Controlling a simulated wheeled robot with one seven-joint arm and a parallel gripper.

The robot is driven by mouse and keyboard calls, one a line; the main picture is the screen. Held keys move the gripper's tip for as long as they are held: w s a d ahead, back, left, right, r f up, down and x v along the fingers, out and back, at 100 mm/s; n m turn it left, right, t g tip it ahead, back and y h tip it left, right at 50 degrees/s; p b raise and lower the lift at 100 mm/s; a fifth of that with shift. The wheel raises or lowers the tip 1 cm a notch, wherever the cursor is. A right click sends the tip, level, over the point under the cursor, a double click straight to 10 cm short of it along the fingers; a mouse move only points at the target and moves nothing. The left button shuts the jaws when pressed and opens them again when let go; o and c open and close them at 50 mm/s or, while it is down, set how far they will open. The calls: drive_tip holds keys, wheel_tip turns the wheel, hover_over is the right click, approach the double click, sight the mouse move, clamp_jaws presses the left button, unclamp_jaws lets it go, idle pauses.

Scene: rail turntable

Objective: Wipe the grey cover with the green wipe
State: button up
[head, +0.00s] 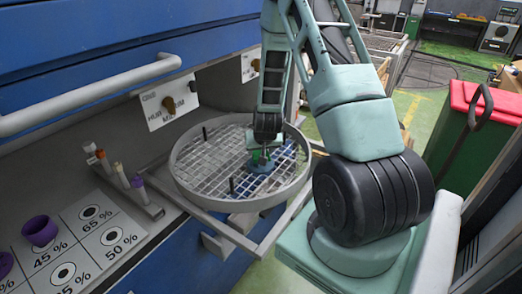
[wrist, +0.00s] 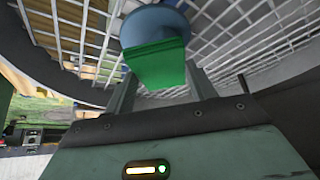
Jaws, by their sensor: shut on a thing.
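My gripper (head: 264,147) reaches down inside a round grey ring tray with a white grid floor. It is shut on the green wipe (wrist: 155,64), which sits between the two fingers in the wrist view; a little of its green shows in the head view. A round blue-grey piece (wrist: 153,24) lies right beyond the wipe, and it also shows on the grid in the head view (head: 263,168). It may be the grey cover. The wipe overlaps its edge in the wrist view; I cannot tell whether they touch.
The ring tray (head: 212,201) has a raised rim and several dark upright pegs. Left of it are a rack (head: 143,196) of capped tubes, a purple cup (head: 40,231) and a marked percent board (head: 93,238). Blue drawers with a grey handle (head: 90,95) overhang. A red-lidded bin (head: 485,102) stands right.

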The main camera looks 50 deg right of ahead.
drive_tip(key=shift+f+b, duration=0.4)
drive_tip(key=shift+f, duration=0.1)
drive_tip(key=shift+a, duration=1.25)
drive_tip(key=shift+d+f+b, duration=0.1)
drive_tip(key=shift+d+b, duration=0.3)
drive_tip(key=shift+d, duration=2.1)
drive_tip(key=shift+s+a, duration=0.1)
drive_tip(key=shift+a, duration=2.45)
drive_tip(key=shift+d+r, duration=0.15)
drive_tip(key=shift+d, duration=1.15)
drive_tip(key=shift+d+r, duration=0.1)
drive_tip(key=shift+d, duration=1.15)
drive_tip(key=shift+a+f+b, duration=0.1)
drive_tip(key=shift+a+b, duration=0.25)
drive_tip(key=shift+a, duration=2.15)
drive_tip(key=shift+d+f+b, duration=0.15)
drive_tip(key=shift+d+b, duration=0.3)
drive_tip(key=shift+d, duration=2.05)
